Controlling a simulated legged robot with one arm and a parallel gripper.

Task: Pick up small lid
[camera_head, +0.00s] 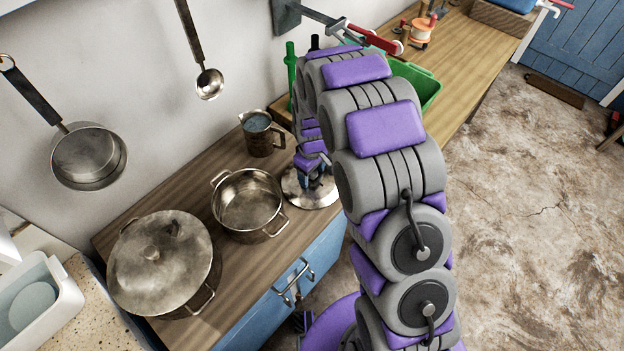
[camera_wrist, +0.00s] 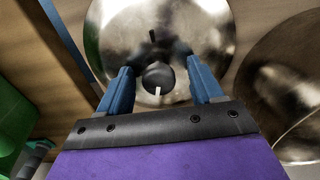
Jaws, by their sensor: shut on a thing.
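The small lid (camera_head: 297,200) is a round, shiny metal disc beside the open small pot (camera_head: 248,205), near the front edge of the wooden counter. My gripper (camera_head: 316,183) is over the lid's middle, partly hidden by my arm. In the wrist view the lid (camera_wrist: 205,30) fills the upper middle, with its dark knob (camera_wrist: 158,76) between the two blue fingers of my gripper (camera_wrist: 162,85). The gripper is shut on the lid by its knob. I cannot tell whether the lid touches the counter or is slightly above it.
A large lidded pot (camera_head: 160,262) stands at the counter's left end. A metal mug (camera_head: 261,133) is behind the small pot. A green bin (camera_head: 415,84) stands beyond my arm. A pan (camera_head: 88,156) and a ladle (camera_head: 209,83) hang on the wall. Open floor lies to the right.

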